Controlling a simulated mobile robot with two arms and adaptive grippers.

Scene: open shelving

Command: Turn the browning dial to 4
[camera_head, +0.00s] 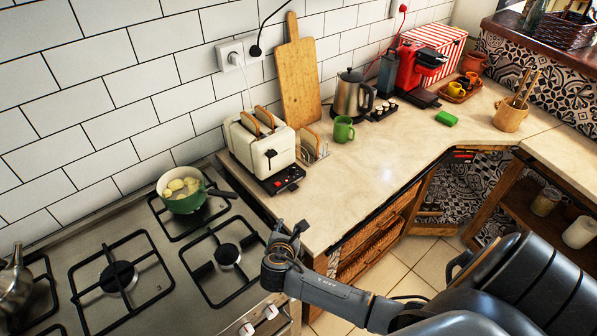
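The cream toaster (253,146) stands on the counter near the stove, with two brown slices showing at its top. A dark lever is on its front face. The black control panel (283,180) juts out at its base with small red marks; the browning dial and its setting are too small to make out. My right gripper (288,235) is in front of and below the toaster, apart from it, near the counter's front corner by the stove. Its fingers are small and dark, so I cannot tell whether they are open. My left gripper is not in view.
The stove holds a green pot (183,198) with a dark handle pointing toward the toaster side. A wire rack (312,148), a green mug (343,129) and a kettle (351,96) stand right of the toaster. The counter's front middle (365,172) is clear.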

